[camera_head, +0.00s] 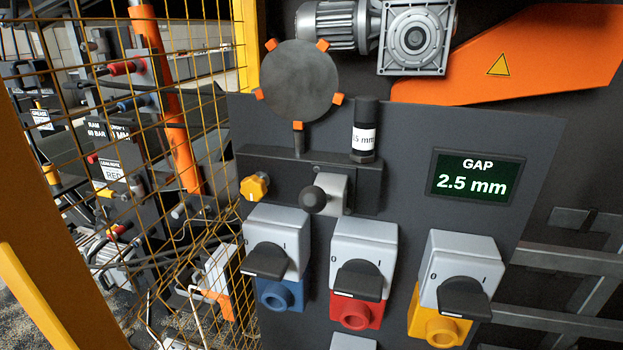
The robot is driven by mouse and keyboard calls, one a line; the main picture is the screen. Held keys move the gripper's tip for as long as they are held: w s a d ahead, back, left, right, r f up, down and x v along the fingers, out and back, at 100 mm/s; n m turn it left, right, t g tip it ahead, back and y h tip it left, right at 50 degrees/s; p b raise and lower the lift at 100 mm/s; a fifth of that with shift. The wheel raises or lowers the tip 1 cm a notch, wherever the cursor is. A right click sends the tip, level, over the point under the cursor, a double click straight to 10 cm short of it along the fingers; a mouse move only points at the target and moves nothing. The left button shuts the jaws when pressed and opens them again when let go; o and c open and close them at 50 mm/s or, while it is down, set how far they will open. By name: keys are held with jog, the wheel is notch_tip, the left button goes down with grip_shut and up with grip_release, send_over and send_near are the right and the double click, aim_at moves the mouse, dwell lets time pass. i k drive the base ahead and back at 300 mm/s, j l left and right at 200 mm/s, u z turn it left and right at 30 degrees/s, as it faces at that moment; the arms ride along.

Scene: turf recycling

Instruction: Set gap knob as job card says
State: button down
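A dark display (475,177) on the grey panel reads "GAP 2.5 mm" in white and pale green. Left of it stands an upright black cylinder (365,112) with a white band; the band's text ends in "5 mm", its start turned out of sight. Below are a round black knob (313,199) on a light grey plate and a small yellow lobed knob (255,187). No knob is labelled "gap", so I cannot tell which one sets it. I see no sheet that I can identify as the job card. My gripper is not in view.
Three grey rotary switches stand in a row, above blue (280,294), red (355,314) and yellow (435,327) parts. A round disc (299,82) with orange teeth rises above. Yellow mesh fencing (205,130) closes the left; small signs behind it are hard to read.

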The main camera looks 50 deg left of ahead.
aim_at(253, 188)
jog(key=u, duration=1.35)
